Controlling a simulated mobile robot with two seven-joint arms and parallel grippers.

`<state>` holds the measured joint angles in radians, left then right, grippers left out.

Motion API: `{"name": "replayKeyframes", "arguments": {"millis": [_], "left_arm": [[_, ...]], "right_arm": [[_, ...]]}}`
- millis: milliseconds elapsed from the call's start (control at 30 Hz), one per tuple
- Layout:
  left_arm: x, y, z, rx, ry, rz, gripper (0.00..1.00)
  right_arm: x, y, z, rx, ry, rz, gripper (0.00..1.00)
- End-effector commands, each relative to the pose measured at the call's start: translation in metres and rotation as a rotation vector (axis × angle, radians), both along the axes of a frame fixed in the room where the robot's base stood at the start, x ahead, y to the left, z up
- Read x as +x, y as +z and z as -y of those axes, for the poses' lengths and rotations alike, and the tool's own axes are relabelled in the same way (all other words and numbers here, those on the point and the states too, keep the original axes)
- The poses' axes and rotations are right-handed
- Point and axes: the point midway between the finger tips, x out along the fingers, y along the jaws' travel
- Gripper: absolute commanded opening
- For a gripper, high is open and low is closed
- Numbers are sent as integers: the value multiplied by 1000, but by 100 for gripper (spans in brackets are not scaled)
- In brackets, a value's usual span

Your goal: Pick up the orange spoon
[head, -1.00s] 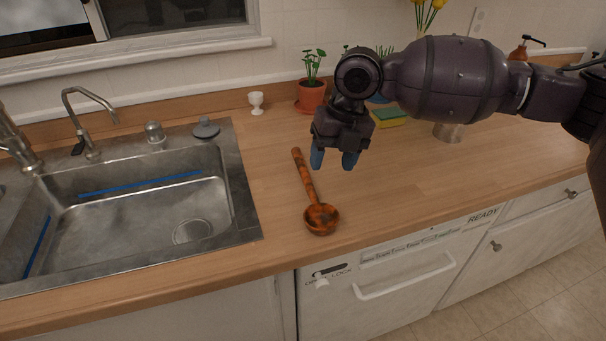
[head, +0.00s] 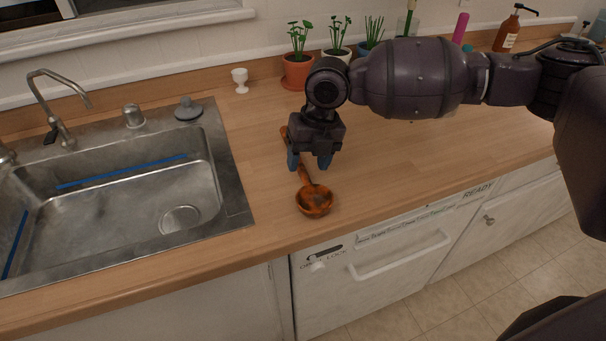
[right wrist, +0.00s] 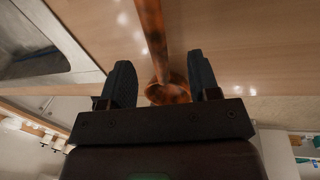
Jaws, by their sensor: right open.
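The orange spoon (head: 314,199) lies on the wooden counter, its bowl toward the front edge and its handle running back under my right gripper. My right gripper (head: 309,163) is open, fingers pointing down over the handle, and covers part of it. In the right wrist view the spoon handle (right wrist: 152,30) runs up between the two open fingers (right wrist: 160,84), with the bowl partly hidden behind the gripper body. The fingers look apart from the handle; their height above the counter is hard to tell. My left gripper is not in view.
A steel sink (head: 120,190) with a tap (head: 56,105) is to the left. A white cup (head: 240,80) and potted plants (head: 298,68) stand along the back. A soap bottle (head: 507,32) is at back right. The counter (head: 400,165) right of the spoon is clear.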

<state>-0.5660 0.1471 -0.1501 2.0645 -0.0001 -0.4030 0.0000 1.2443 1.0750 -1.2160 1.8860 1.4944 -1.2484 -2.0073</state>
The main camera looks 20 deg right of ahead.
Motion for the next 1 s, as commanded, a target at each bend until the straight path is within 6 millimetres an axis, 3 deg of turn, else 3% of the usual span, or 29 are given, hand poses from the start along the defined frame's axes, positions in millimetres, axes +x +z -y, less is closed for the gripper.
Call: {"name": "replayKeyframes", "arguments": {"millis": [200,467,800,1000], "left_arm": [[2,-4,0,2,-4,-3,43],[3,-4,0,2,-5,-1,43],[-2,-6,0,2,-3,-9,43],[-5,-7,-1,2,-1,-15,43]], "right_arm": [[3,-30,-7,0,1,-3,56],[3,-31,-7,0,-1,-1,56],[3,-31,-7,0,0,-1,4],[3,-31,-7,0,0,-1,2]]}}
